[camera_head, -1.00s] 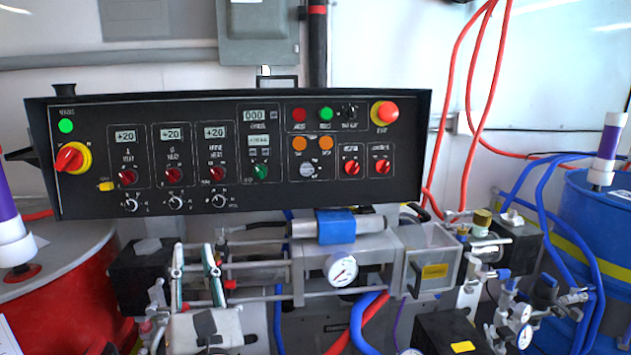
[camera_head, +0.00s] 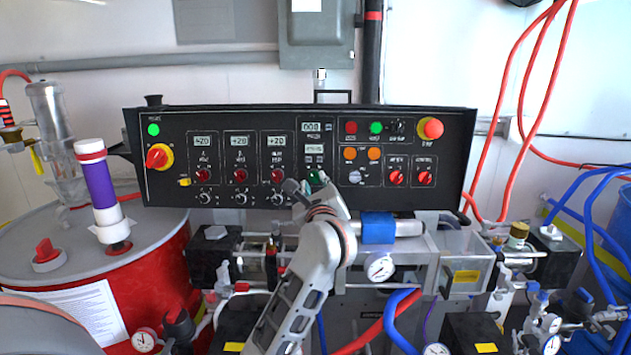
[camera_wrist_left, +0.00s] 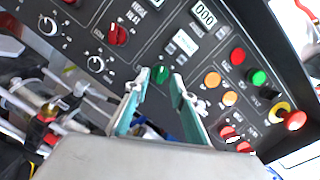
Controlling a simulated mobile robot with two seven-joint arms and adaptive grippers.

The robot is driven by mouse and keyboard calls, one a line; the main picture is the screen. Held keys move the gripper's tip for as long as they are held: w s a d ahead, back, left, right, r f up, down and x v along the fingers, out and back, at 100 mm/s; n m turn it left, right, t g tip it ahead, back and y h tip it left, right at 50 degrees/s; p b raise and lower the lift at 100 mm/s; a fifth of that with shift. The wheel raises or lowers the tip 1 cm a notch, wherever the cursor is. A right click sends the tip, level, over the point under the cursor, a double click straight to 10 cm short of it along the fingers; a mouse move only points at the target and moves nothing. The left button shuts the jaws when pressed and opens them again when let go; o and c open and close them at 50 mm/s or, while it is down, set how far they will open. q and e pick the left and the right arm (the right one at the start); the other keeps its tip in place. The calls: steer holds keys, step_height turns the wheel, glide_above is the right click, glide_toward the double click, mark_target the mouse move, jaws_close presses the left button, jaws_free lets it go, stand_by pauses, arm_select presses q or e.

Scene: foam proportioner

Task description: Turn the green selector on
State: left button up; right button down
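The green selector (camera_head: 317,178) is a small green knob low in the middle of the black control panel (camera_head: 450,150). In the head view my left gripper (camera_head: 312,184) is in front of the panel at this knob and partly covers it. In the left wrist view the green selector (camera_wrist_left: 160,74) shows between the tips of my two teal fingers (camera_wrist_left: 160,83). The fingers are apart, one on each side of the knob, and a gap shows between them. I cannot tell whether either finger touches it. My right gripper is not in view.
Red knobs (camera_head: 240,175) sit left of the selector, and orange buttons (camera_head: 361,153) sit to its right. A red emergency stop button (camera_head: 433,128) is at the panel's upper right. Pump fittings, a gauge (camera_head: 380,267) and hoses crowd the space below the panel.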

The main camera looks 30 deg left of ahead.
arm_select(q)
steer(key=shift+x, duration=0.9)
jaws_close()
